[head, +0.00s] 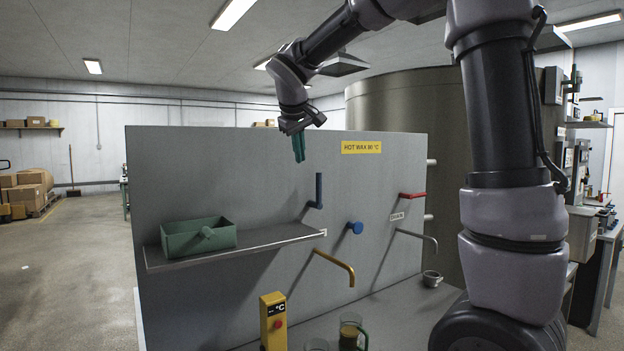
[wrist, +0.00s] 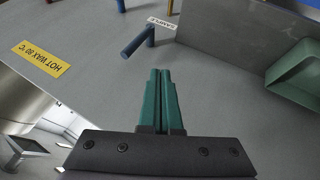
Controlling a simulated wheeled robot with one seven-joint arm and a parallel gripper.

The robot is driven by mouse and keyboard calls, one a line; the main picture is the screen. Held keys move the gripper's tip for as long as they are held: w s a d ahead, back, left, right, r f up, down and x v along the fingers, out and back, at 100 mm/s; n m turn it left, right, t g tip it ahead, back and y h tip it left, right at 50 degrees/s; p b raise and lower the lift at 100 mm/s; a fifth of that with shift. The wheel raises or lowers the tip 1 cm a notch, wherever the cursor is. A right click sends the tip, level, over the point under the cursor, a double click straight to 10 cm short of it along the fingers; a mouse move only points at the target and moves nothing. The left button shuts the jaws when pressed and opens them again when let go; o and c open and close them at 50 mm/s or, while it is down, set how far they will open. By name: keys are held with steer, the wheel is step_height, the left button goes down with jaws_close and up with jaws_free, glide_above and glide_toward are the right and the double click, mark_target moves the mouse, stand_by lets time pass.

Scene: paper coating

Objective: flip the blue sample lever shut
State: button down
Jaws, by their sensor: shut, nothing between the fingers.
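The blue sample lever (head: 319,188) sticks up from the grey panel, just right of the shelf's end. In the wrist view the blue lever (wrist: 137,42) lies ahead of the fingers, a little to the left, beside a small white label (wrist: 162,22). My gripper (head: 299,160) hangs in front of the panel, above and slightly left of the lever, with its green fingers pointing down. The wrist view shows the gripper (wrist: 160,72) with its fingers together and empty, apart from the lever.
A shelf (head: 270,238) carries a green bin (head: 198,238) left of the lever. A blue round knob (head: 355,227), a yellow spout (head: 335,265) and a red lever (head: 412,196) stick out of the panel. A yellow post (head: 273,318) and glass mug (head: 351,333) stand below.

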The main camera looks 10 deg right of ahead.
steer(key=w+d+f, duration=0.5)
steer(key=w+f, duration=0.3)
stand_by(0.4)
steer(key=shift+d, duration=0.25)
steer(key=shift+w+d+r+y, duration=0.1)
steer(key=shift+d+y, duration=0.05)
steer(key=shift+y, duration=0.15)
